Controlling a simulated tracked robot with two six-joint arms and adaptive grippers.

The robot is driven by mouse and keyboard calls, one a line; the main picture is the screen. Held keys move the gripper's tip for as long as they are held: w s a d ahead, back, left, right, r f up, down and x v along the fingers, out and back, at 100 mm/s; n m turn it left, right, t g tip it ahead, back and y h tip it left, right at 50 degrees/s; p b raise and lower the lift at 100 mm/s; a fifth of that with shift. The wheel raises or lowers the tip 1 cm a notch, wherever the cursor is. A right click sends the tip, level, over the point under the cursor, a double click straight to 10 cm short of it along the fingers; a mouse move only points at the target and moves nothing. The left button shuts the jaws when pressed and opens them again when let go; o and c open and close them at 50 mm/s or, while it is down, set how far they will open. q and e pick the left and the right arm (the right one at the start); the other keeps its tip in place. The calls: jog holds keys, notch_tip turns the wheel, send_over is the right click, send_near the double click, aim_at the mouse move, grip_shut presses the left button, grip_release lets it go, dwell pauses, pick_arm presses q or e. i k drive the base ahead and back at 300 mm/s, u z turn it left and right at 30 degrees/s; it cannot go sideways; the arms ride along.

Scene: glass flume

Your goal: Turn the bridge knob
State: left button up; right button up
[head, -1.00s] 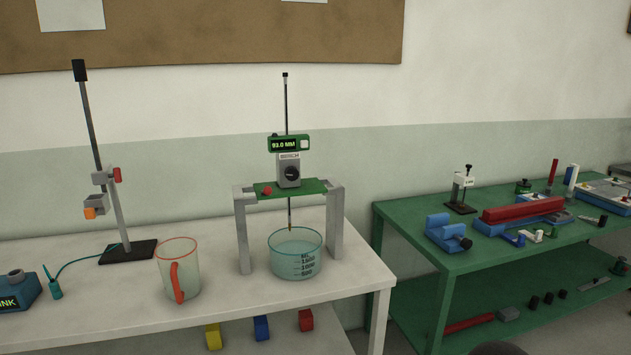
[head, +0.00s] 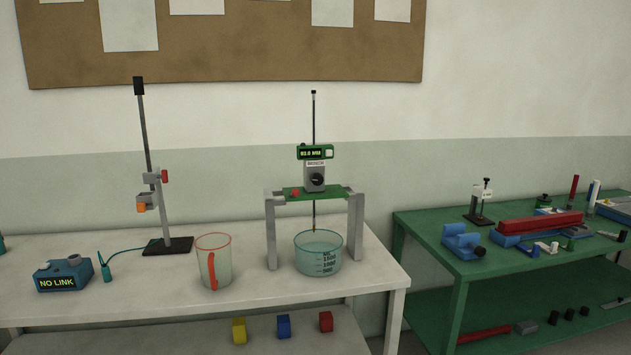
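The bridge (head: 355,225) stands on the white table, a grey two-legged frame with a green top plate. A dark round knob (head: 316,179) sits on the grey block above the plate, under a label and a green display (head: 315,152) that reads about 93 mm. A small red part (head: 295,193) is on the plate, left of the block. Neither of my grippers is in view.
The white table (head: 160,315) also holds a clear jug with a red handle (head: 213,265), a clamp stand (head: 168,245) and a blue "NO LINK" box (head: 64,276). Coloured cubes (head: 284,326) lie on its lower shelf. A green bench (head: 430,235) with tools stands at right, across a gap.

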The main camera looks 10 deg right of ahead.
aim_at(317, 179)
jog(key=u, duration=0.05)
jog(key=i, duration=0.9)
jog(key=z, duration=0.1)
